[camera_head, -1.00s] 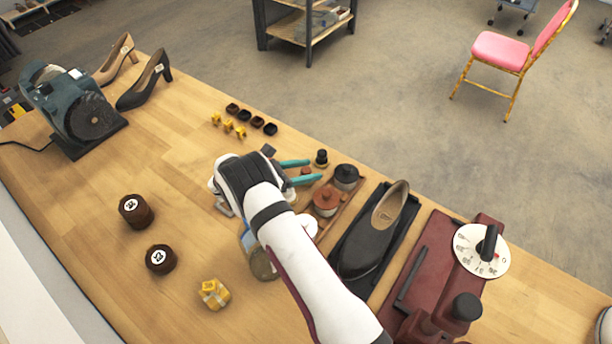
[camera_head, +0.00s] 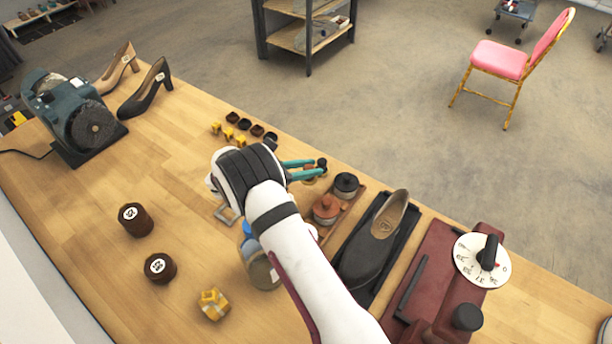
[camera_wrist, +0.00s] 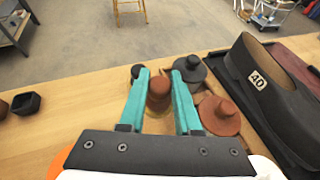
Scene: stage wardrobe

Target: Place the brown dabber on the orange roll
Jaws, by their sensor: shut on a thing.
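The brown dabber (camera_wrist: 159,92) stands between the two teal fingers of my gripper (camera_wrist: 160,94) in the wrist view. My gripper is shut on it; in the head view my gripper (camera_head: 307,168) is at the far end of a small wooden tray. The dabber's lower part is hidden, and I cannot tell whether it is off its support. No orange roll can be made out clearly. An orange patch (camera_wrist: 60,162) at the lower left of the wrist view is too cut off to identify.
A black shoe (camera_head: 372,245) lies to the right.

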